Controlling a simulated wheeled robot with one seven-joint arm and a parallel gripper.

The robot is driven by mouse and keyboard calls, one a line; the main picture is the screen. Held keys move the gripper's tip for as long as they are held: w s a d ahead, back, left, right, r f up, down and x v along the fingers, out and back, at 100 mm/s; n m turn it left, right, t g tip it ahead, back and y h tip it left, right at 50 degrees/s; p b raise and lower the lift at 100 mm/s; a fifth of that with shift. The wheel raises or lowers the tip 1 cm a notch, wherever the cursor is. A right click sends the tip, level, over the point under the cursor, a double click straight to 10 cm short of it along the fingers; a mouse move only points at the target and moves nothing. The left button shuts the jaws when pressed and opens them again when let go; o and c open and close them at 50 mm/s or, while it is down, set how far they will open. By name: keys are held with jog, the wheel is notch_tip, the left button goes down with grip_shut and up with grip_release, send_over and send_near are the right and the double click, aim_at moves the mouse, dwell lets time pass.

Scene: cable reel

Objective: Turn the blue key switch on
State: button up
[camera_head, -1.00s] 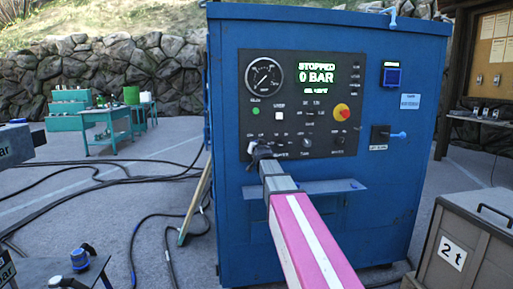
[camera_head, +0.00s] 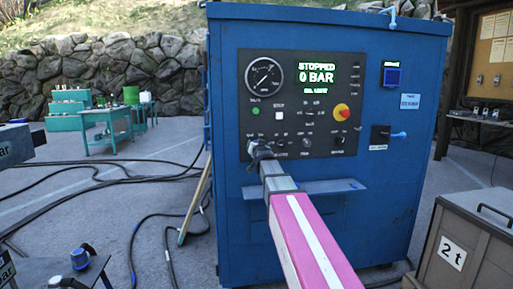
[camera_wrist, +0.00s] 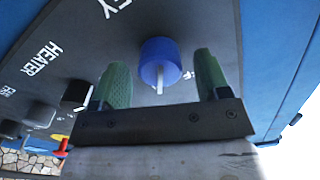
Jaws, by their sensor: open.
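The blue key switch (camera_wrist: 158,62) shows in the wrist view as a round blue knob with a pale bar or pointer on its face. It sits on the dark control panel, with partly cut-off lettering around it. My gripper (camera_wrist: 160,80) has its two green fingers apart, one on each side of the blue switch with gaps between. I cannot tell how deep the fingertips reach around it. In the head view my gripper (camera_head: 260,150) is at the lower left of the panel (camera_head: 290,75) and hides the switch.
The panel is on a large blue cabinet (camera_head: 225,230). Its display reads STOPPED, 0 BAR. A black knob marked HEATER (camera_wrist: 76,94) is close to my left finger. A red-and-yellow stop button (camera_head: 341,112) is further right. A shelf (camera_head: 320,187) juts out below the panel.

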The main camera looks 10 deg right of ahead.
jog(key=s, duration=1)
jog(key=s+f+g, duration=0.3)
jog(key=f+g, duration=0.2)
jog(key=f, duration=0.9)
jog(key=s+f+n+g, duration=0.1)
jog(key=s+f+g, duration=0.5)
jog(key=s+f, duration=0.6)
jog(key=s+f+n+g, duration=0.2)
jog(key=s+f+g, duration=0.5)
jog(key=s+f, duration=0.4)
notch_tip(320, 180, down, 6)
jog(key=shift+s+f+n, duration=0.1)
jog(key=shift+s+n, duration=0.2)
jog(key=shift+s, duration=0.05)
